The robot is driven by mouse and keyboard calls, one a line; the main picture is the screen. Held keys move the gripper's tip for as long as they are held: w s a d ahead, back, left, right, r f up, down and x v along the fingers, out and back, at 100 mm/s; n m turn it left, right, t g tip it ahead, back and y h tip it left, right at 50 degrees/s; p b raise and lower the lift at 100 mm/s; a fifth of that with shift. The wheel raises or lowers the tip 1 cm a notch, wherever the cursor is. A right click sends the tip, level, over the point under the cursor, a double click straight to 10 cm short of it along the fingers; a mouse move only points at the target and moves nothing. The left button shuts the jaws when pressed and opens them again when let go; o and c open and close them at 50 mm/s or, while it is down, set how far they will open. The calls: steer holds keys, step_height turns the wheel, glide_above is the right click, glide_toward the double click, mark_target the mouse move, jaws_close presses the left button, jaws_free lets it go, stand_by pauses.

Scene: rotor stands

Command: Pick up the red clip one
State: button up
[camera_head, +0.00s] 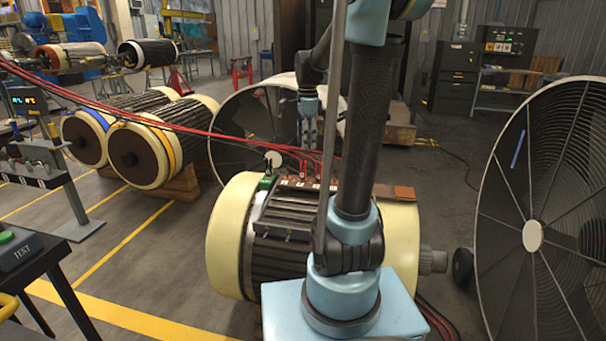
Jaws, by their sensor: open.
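Red clips (304,167) stand close together at the ends of the red cables, on the terminal area on top of the large cream-ended motor (228,236). I cannot tell which of them is clip one; they are small, and my arm hides part of that area. My gripper (307,142) is open and points down, just above and behind the clips as seen from the head camera. It shows nothing between its fingers, though its fingertips are small in the view.
Red cables (150,113) sag across from the left to the motor. Large caged fans stand behind (235,125) and at the right (550,200). Two rotors (140,155) lie at the left on wooden blocks. A test panel (20,250) is at the lower left. Open floor lies between.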

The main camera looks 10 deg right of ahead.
mark_target(302, 162)
steer(key=w+m, duration=0.5)
steer(key=w, duration=0.4)
steer(key=f, duration=1.3)
steer(key=shift+w+a, duration=0.1)
steer(key=shift+w, duration=0.1)
steer(key=shift+w+d+f, duration=0.1)
steer(key=shift+d+f, duration=0.05)
steer(key=shift+f, duration=1.2)
steer(key=shift+w+d+f, duration=0.1)
steer(key=shift+f, duration=1.2)
jaws_close()
